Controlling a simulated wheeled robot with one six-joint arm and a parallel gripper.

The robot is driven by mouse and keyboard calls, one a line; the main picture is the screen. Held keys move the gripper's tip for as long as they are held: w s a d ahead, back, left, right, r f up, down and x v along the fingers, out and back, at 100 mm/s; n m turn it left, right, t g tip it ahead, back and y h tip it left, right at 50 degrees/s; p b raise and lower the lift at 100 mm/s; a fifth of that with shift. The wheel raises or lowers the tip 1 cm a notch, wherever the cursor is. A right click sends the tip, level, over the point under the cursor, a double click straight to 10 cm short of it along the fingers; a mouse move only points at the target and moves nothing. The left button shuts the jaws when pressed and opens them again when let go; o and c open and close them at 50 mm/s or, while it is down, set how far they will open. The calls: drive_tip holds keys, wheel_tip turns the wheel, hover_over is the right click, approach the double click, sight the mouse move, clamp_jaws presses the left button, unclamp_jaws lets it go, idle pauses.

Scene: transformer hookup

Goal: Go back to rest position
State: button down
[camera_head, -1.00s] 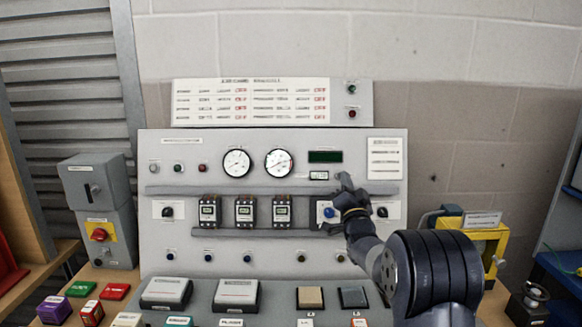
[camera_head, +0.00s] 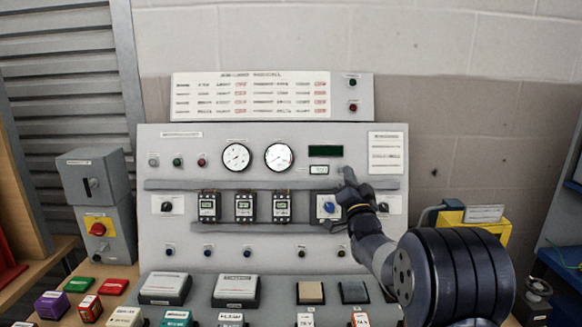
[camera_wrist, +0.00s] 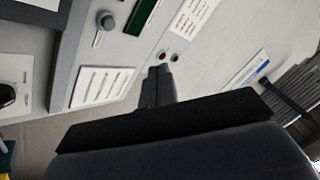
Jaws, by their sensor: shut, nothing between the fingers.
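My gripper (camera_head: 350,180) is in front of the right part of the grey control panel (camera_head: 230,270), beside a blue knob (camera_head: 330,208). Its fingers are together with nothing between them. In the wrist view the shut fingertips (camera_wrist: 158,72) point toward the panel's upper right edge and the wall, with clear space around them. My arm comes in from the lower right and hides part of the panel's right side. I cannot tell the exact gap between gripper and panel.
A yellow box (camera_head: 478,226) stands right of the panel, behind my arm. A grey switch box (camera_head: 98,200) with a red knob stands at the left. Coloured blocks (camera_head: 90,308) and several push pads line the front. The wall (camera_head: 450,50) above is clear.

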drive_tip(key=w, duration=0.1)
drive_tip(key=w+f+b, duration=0.1)
drive_tip(key=w, duration=0.1)
drive_tip(key=w+f+b, duration=0.1)
drive_tip(key=w, duration=0.1)
drive_tip(key=shift+w+f, duration=0.1)
drive_tip(key=shift+f, duration=0.1)
drive_tip(key=shift+r+b, duration=0.1)
drive_tip(key=shift+b, duration=0.85)
drive_tip(key=p, duration=0.4)
drive_tip(key=shift+w+r, duration=0.1)
drive_tip(key=shift+r, duration=0.25)
drive_tip(key=p, duration=0.2)
drive_tip(key=shift+f+p, duration=0.1)
drive_tip(key=shift+p, duration=0.3)
